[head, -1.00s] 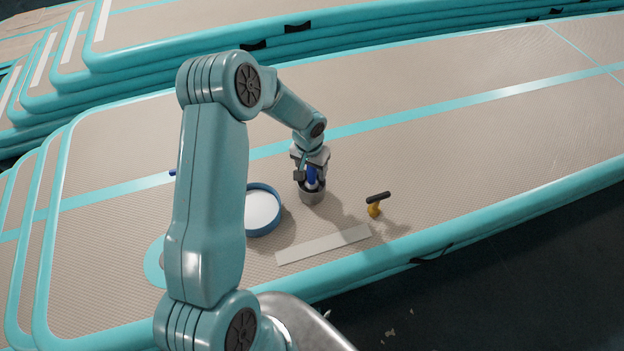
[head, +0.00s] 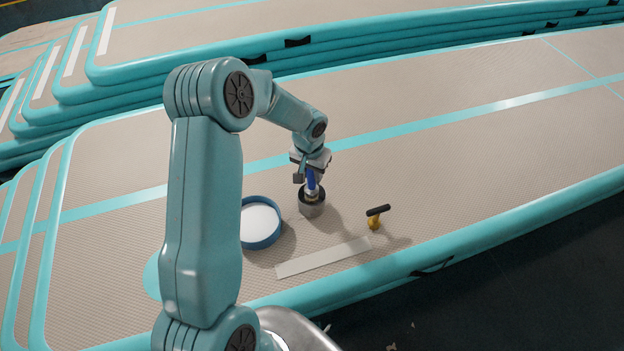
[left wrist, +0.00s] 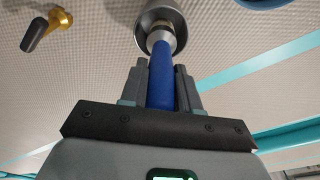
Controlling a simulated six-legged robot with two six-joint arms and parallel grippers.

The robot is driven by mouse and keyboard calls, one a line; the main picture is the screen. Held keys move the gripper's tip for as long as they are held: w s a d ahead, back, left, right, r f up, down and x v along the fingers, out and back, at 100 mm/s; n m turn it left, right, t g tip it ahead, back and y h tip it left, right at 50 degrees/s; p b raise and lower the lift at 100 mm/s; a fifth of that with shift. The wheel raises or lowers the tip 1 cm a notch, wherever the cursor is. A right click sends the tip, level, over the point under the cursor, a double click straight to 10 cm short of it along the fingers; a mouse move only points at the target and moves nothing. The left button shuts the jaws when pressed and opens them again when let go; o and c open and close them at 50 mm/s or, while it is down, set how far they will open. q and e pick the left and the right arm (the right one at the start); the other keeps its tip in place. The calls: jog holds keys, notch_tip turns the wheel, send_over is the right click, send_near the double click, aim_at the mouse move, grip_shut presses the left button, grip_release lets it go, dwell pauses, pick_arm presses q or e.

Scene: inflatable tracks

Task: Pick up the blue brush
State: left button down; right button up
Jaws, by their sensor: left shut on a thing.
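The blue brush (head: 311,182) stands upright with its lower end in a grey metal cup (head: 312,206) on the inflatable track. My left gripper (head: 311,176) is above the cup, shut on the brush's blue handle. In the left wrist view the blue handle (left wrist: 161,78) runs between the two fingers (left wrist: 160,88), with its silver collar at the mouth of the cup (left wrist: 163,17). The brush's lower end is hidden in the cup. My right gripper is not in view.
A round blue-rimmed dish (head: 276,239) with a white inside is left of the cup. A yellow tool with a dark handle (head: 377,211) stands to the right. A pale strip (head: 322,258) lies in front. The track (head: 440,150) is clear behind.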

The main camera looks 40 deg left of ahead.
pick_arm(q)
notch_tip(320, 180, up, 16)
dwell(0.6)
